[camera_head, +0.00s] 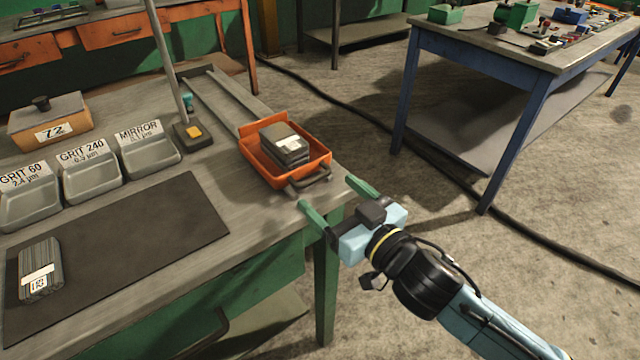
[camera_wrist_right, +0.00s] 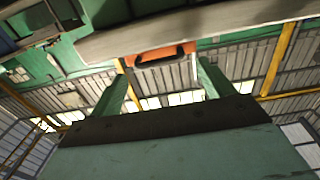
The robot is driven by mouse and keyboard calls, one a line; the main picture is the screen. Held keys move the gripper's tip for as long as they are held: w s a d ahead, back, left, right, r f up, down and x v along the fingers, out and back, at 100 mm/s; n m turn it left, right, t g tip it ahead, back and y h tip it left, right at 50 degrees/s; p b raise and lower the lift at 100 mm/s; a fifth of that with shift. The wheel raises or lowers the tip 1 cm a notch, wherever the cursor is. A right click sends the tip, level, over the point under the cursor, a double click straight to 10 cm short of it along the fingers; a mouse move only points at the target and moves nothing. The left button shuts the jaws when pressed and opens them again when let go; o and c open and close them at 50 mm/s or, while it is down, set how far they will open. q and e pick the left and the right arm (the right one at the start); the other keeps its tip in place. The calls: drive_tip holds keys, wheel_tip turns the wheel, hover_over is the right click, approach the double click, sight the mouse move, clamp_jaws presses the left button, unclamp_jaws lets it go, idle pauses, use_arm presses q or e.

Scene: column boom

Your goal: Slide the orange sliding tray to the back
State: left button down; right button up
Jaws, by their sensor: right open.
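The orange sliding tray (camera_head: 262,163) sits at the front end of a grey rail (camera_head: 225,98) on the workbench, near the bench's front right corner. It holds a stack of dark grey blocks (camera_head: 284,144) and has a dark handle (camera_head: 308,180) on its near side. My right gripper (camera_head: 332,196) is open, with its green fingers apart just in front of the handle and not visibly touching it. In the right wrist view the tray's orange front and dark handle (camera_wrist_right: 160,56) show between the two fingers. My left gripper is not in view.
A lamp-like post on a dark base (camera_head: 192,134) stands left of the rail. Labelled grey bins (camera_head: 90,172), a wooden box (camera_head: 50,122) and a dark mat (camera_head: 120,243) are further left. The rail behind the tray looks clear. A blue table (camera_head: 500,70) stands at the back right.

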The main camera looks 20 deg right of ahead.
sight(320, 197)
drive_tip(key=x, duration=0.3)
drive_tip(key=shift+w+a, duration=0.15)
drive_tip(key=shift+w, duration=0.2)
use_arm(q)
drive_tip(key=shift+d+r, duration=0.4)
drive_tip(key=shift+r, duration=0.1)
use_arm(e)
drive_tip(key=shift+w+a, duration=0.1)
drive_tip(key=shift+w, duration=0.1)
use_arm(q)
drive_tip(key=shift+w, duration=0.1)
use_arm(e)
drive_tip(key=shift+c, duration=0.4)
